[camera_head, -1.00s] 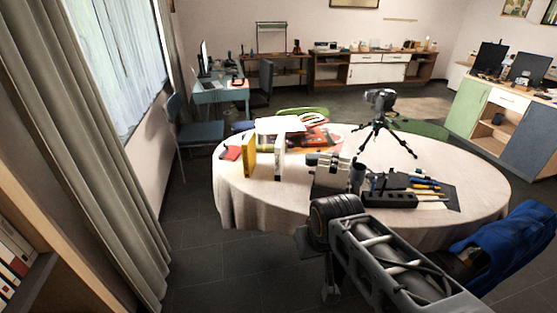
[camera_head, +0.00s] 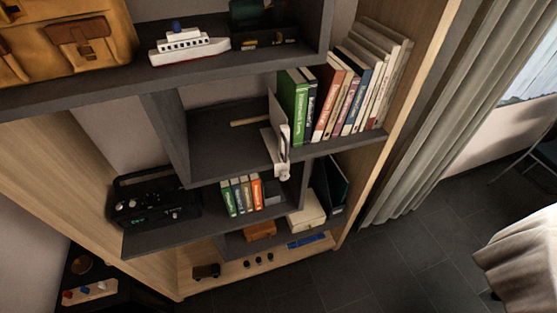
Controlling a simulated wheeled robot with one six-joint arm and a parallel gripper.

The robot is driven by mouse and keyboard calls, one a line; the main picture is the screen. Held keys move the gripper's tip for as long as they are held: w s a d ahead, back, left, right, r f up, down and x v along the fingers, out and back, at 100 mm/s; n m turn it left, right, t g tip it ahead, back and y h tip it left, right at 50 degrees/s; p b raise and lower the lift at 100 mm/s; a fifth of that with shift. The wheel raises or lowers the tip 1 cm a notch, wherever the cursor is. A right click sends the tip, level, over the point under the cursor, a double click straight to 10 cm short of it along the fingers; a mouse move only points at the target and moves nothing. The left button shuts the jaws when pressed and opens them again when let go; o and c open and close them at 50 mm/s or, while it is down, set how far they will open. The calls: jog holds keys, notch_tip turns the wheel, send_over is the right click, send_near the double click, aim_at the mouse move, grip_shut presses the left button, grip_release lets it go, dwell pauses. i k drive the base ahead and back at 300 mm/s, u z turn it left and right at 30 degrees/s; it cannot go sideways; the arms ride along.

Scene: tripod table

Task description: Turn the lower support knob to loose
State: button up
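A pale upright plate (camera_head: 278,120) stands at the left end of a book row on the middle shelf. A white clamp-like piece (camera_head: 275,148) sits at its foot on the shelf's front edge. A small white knob (camera_head: 284,175) shows at the bottom of this piece, just below the edge. I cannot tell whether it is tight or loose, or whether it is the lower support knob. The tripod is not in this view. My gripper is not in view.
The grey shelf unit holds books (camera_head: 345,95), a model ship (camera_head: 188,46), a brown bag (camera_head: 65,40) and a black radio (camera_head: 155,200). A curtain (camera_head: 440,130) hangs to the right. The cloth-covered table (camera_head: 520,250) shows at the right edge. Dark floor (camera_head: 400,265) between is clear.

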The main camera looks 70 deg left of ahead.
aim_at(284, 175)
jog(key=u, duration=2.6)
jog(key=k, duration=0.5)
jog(key=u, duration=1.75)
jog(key=i, duration=1.15)
jog(key=z, duration=1.85)
